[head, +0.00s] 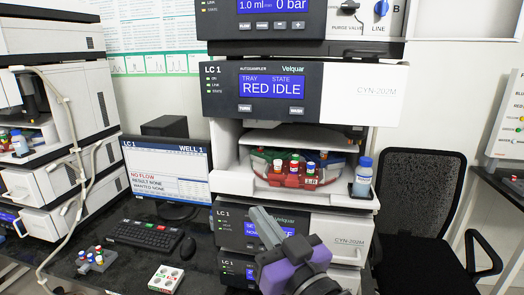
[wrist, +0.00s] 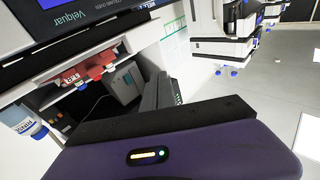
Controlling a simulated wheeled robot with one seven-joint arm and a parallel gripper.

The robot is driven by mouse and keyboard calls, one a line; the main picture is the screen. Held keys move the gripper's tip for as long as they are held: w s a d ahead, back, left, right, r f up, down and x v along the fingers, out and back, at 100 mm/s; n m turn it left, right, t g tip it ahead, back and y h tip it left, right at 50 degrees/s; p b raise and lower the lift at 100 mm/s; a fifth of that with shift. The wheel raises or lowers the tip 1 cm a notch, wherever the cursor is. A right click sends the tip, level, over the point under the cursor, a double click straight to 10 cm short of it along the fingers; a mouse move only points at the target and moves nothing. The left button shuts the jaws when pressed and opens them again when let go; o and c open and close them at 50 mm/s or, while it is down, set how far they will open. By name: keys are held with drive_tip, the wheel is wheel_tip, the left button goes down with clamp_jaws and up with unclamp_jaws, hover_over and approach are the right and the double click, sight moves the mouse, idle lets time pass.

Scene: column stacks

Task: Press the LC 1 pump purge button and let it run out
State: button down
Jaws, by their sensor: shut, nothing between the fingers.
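The LC 1 pump (head: 220,32) is the top module of the middle stack, cut off by the head view's upper edge. Its blue display (head: 271,5) reads 1.0 ml and 0 bar. A row of small grey buttons (head: 271,26) sits below the display; their labels are too small to read surely. My gripper (head: 264,226), purple with grey fingers, is shut and empty. It is low in front of the stack, well below the pump and apart from its buttons. In the wrist view my dark fingers (wrist: 165,100) point away from the camera.
The autosampler (head: 365,92) is below the pump, reading RED IDLE. An open bay holds a red vial tray (head: 292,178); a blue-capped bottle (head: 363,177) stands beside it. A monitor (head: 167,172) reads NO FLOW. A black chair (head: 420,205) is at right.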

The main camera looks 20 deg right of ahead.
sight(263, 27)
wheel_tip(263, 27, up, 32)
drive_tip(key=w+n+t+y+b, duration=0.1)
drive_tip(key=w+n, duration=0.1)
drive_tip(key=n, duration=0.5)
drive_tip(key=shift+a+r+t+b, duration=0.2)
drive_tip(key=shift+a+t+b, duration=0.1)
drive_tip(key=shift+a+b, duration=0.1)
drive_tip(key=shift+w, duration=0.1)
drive_tip(key=shift+w+d, duration=0.85)
drive_tip(key=shift+w, duration=0.35)
drive_tip(key=shift+w+d, duration=0.9)
drive_tip(key=shift+w, duration=0.25)
drive_tip(key=shift+w+d, duration=0.85)
drive_tip(key=shift+w, duration=0.35)
drive_tip(key=shift+w+d, duration=0.2)
drive_tip(key=shift+w, duration=0.15)
